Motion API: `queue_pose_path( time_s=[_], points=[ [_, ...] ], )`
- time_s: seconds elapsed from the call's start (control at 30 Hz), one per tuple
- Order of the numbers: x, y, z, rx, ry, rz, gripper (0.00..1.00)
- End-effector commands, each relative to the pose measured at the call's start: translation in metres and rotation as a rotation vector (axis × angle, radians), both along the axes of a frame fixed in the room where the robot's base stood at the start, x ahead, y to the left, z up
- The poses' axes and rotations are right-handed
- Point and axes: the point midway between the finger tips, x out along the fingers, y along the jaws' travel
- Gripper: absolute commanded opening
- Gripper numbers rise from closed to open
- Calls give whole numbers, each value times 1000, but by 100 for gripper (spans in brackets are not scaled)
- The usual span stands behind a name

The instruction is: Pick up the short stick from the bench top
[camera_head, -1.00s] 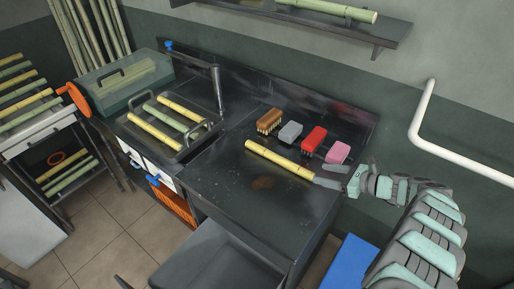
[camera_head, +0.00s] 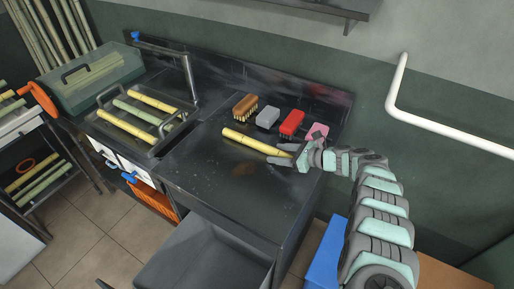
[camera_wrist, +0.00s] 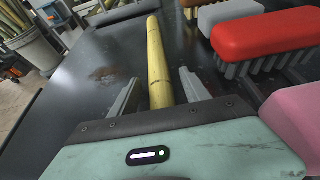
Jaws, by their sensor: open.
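The short stick (camera_head: 250,140) is yellow and lies flat on the dark bench top (camera_head: 215,172), in front of a row of brushes. In the wrist view the stick (camera_wrist: 157,62) runs away from me, and its near end lies between the two fingers. My gripper (camera_head: 285,157) is low over the bench at the stick's right end. In the wrist view my gripper (camera_wrist: 160,92) is open, with one finger on each side of the stick and a gap visible on both sides. The stick's nearest end is hidden behind the gripper body.
A brown brush (camera_head: 245,106), a grey brush (camera_head: 267,117), a red brush (camera_head: 291,123) and a pink block (camera_head: 318,131) stand close behind the stick. A tray (camera_head: 112,121) with several longer sticks is at left. The front bench top is clear.

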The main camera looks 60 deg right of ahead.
Motion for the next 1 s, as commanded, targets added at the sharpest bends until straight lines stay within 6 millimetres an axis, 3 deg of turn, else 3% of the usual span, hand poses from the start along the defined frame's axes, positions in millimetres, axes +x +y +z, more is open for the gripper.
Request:
queue_pose_path(
  time_s=[0.2,0.87,1.0],
  points=[
    [1,0,1,0,0,1,55],
    [1,0,1,0,-1,1,1],
    [1,0,1,0,-1,1,0]
  ],
)
